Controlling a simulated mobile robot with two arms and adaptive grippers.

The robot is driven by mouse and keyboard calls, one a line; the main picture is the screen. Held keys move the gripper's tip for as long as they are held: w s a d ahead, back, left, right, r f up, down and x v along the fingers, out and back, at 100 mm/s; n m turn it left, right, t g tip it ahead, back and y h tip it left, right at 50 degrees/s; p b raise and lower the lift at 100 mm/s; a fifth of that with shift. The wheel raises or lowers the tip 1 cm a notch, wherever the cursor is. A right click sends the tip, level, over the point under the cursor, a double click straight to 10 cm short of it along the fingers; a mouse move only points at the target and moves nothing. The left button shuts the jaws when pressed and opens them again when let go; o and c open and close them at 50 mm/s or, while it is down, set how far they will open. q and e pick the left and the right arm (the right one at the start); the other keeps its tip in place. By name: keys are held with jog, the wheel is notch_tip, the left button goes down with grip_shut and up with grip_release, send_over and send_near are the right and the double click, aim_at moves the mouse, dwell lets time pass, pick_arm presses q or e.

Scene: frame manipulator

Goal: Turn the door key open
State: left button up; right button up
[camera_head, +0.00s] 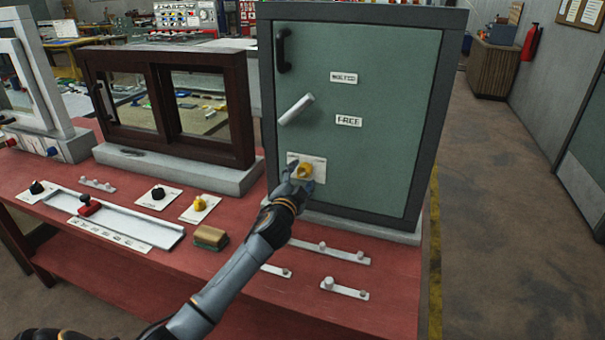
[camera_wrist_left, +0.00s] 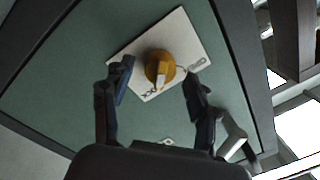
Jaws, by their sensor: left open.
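The door (camera_head: 385,130) is a green panel in a dark grey frame and looks shut. Its yellow key knob (camera_head: 305,170) sits on a white plate (camera_head: 319,163) low on the left of the panel. My left gripper (camera_head: 303,174) is at the plate in the head view and partly covers it. In the left wrist view, the yellow knob (camera_wrist_left: 160,67) lies ahead and between the two open fingers (camera_wrist_left: 160,85), with gaps on both sides. Whether the fingers are level with the knob in depth is hard to tell. My right gripper is not in view.
A silver lever handle (camera_head: 296,109) and a black pull handle (camera_head: 284,50) are on the same door. A dark framed window (camera_head: 165,100) stands to the left. The red table (camera_head: 385,315) carries several knobs on plates, a slider rail (camera_head: 130,222) and a small block (camera_head: 211,238).

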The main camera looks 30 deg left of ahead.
pick_arm(q)
jog(key=shift+w+a, duration=0.15)
jog(key=shift+w, duration=0.5)
jog(key=c, duration=1.2)
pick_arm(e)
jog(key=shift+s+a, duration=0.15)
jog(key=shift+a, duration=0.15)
